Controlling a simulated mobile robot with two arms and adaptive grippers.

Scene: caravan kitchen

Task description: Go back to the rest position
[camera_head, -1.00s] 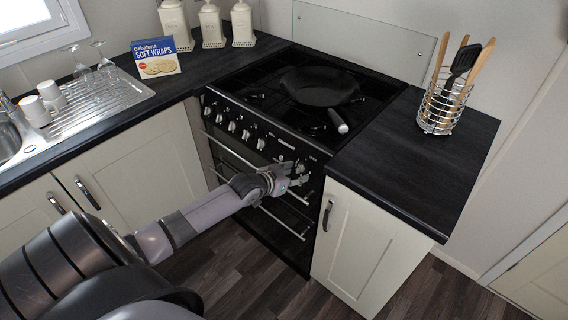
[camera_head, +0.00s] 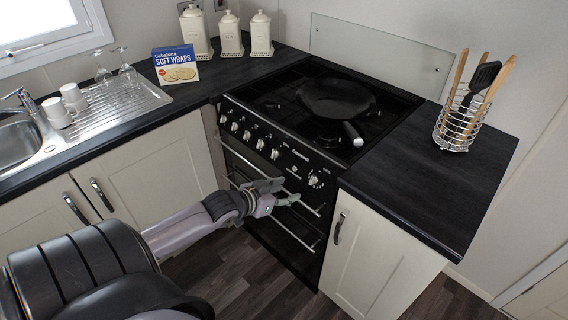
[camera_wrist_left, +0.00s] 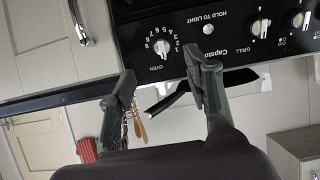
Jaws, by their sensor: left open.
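My left gripper (camera_head: 281,194) is in front of the black stove (camera_head: 262,170), near its upper oven handle, below the row of knobs. Its fingers are apart with nothing between them. In the left wrist view the two fingers (camera_wrist_left: 160,95) are spread, with the stove's knob panel (camera_wrist_left: 215,40) beyond them. I cannot tell whether the gripper touches the handle. My right gripper does not show in any view.
A black frying pan (camera_head: 337,98) sits on the hob. A wire utensil holder (camera_head: 463,127) stands on the right counter. A box of wraps (camera_head: 176,65), canisters (camera_head: 229,36), glasses and white mugs (camera_head: 58,112) stand on the left counter. The floor before the stove is clear.

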